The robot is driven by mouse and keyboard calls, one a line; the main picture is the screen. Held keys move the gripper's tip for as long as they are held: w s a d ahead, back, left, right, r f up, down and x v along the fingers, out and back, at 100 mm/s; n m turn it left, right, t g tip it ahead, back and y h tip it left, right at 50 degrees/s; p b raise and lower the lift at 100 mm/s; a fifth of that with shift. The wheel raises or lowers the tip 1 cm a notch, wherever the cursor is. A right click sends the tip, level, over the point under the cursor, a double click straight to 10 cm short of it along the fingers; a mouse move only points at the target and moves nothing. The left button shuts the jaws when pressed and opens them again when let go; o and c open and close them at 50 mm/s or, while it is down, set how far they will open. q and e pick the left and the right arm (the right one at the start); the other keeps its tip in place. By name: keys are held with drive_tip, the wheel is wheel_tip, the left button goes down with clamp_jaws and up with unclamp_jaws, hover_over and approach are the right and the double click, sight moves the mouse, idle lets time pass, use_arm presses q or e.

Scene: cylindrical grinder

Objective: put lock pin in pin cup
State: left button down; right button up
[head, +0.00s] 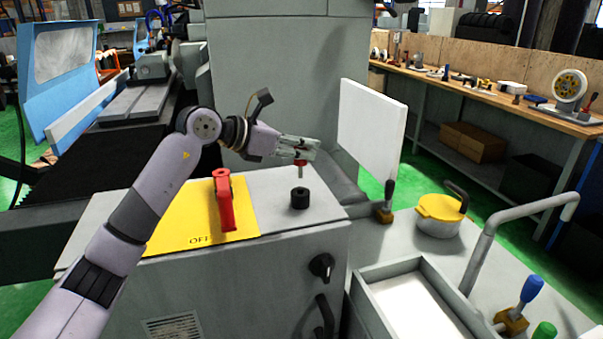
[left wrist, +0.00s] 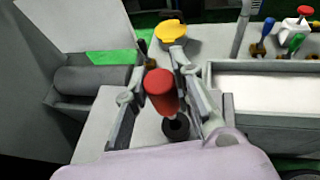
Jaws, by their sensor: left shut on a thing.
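My left gripper (head: 303,149) is shut on the lock pin (head: 300,163), which has a red head and a thin shank pointing down. The pin's red head also shows between the fingers in the left wrist view (left wrist: 161,88). The pin cup (head: 300,198), a short black cylinder with a hole, stands on the grey cabinet top. The pin is above the cup and apart from it in the head view. In the left wrist view the cup (left wrist: 176,127) shows just below and right of the red head, partly hidden by it. My right gripper is not in view.
A red handle (head: 223,200) stands on the yellow OFF plate (head: 190,232) left of the cup. A white panel (head: 371,130) rises behind and right of the gripper.

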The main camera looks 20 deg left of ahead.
sight(301, 174)
use_arm(q)
wheel_tip(301, 174, down, 3)
drive_tip(key=shift+r, duration=0.15)
wheel_tip(301, 174, down, 4)
drive_tip(key=shift+r, duration=0.15)
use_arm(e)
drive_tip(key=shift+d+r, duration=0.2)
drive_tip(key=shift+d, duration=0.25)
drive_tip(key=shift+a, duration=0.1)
use_arm(q)
drive_tip(key=c, duration=1.4)
unclamp_jaws()
drive_tip(key=shift+f, duration=0.2)
drive_tip(key=shift+o, duration=0.2)
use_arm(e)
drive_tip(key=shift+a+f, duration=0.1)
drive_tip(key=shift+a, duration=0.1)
